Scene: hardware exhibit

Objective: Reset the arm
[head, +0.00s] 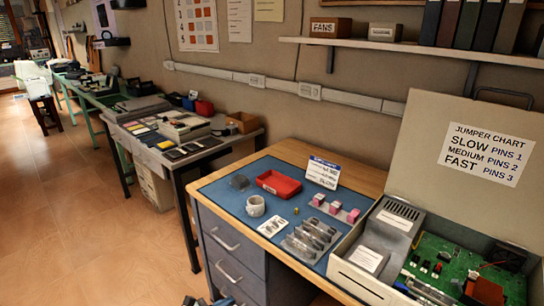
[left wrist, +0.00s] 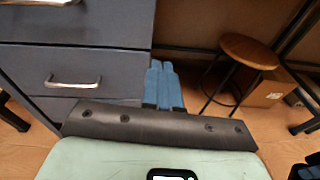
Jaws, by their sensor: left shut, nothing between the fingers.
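My left gripper shows only as a small blue and dark bit at the bottom edge of the head view (head: 208,301). In the left wrist view its two blue fingers (left wrist: 164,84) are together, with nothing between them. They are in front of the grey drawer cabinet (left wrist: 100,72), below the workbench top and apart from any object on it.
The workbench (head: 222,194) with a blue mat holds a red tray (head: 279,184), a white roll (head: 256,206) and small parts. An open case with a green circuit board (head: 460,262) stands at right. A wooden stool (left wrist: 249,51) stands beside the drawers. Floor at left is clear.

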